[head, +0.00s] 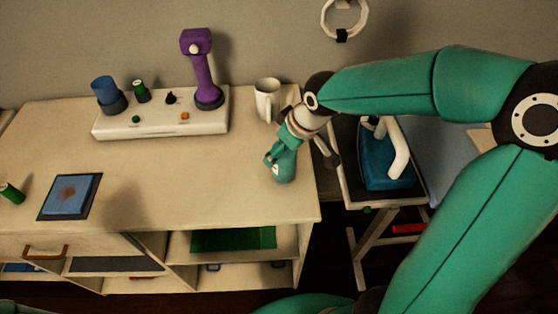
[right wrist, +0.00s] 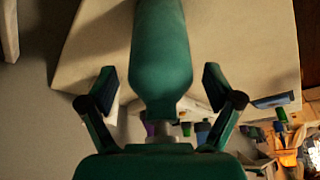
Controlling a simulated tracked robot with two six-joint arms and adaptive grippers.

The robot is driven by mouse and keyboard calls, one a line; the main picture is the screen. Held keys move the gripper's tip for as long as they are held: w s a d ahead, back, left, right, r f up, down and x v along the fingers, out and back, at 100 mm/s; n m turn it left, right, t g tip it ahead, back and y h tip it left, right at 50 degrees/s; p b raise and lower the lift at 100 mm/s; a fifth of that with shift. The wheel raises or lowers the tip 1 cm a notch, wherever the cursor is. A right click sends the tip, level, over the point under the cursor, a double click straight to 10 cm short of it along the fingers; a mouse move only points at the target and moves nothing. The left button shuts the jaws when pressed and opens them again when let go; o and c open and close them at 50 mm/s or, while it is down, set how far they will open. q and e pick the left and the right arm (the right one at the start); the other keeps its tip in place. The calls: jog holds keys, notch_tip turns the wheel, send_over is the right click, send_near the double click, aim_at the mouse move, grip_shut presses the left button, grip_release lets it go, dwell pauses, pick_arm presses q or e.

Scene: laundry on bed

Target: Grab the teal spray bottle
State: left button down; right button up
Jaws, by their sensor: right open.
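The teal spray bottle (head: 284,167) stands near the right edge of the desk, in front of the white mug. My right gripper (head: 303,140) is at the bottle, coming from behind and to the right, and overlaps its upper part in the head view. In the right wrist view the bottle (right wrist: 160,55) lies between the two dark fingers of my right gripper (right wrist: 160,85). The fingers are open, with a gap visible on each side. The bottle's top is partly hidden there. My left gripper is not in view.
A white mug (head: 267,99) stands close behind the bottle. A white base (head: 160,122) with a purple handle-like device (head: 203,75) is at the back. A blue pad (head: 70,194) lies at left. The desk's front middle is clear.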

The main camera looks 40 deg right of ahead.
jog(key=c, duration=1.4)
jog(key=shift+r, duration=0.1)
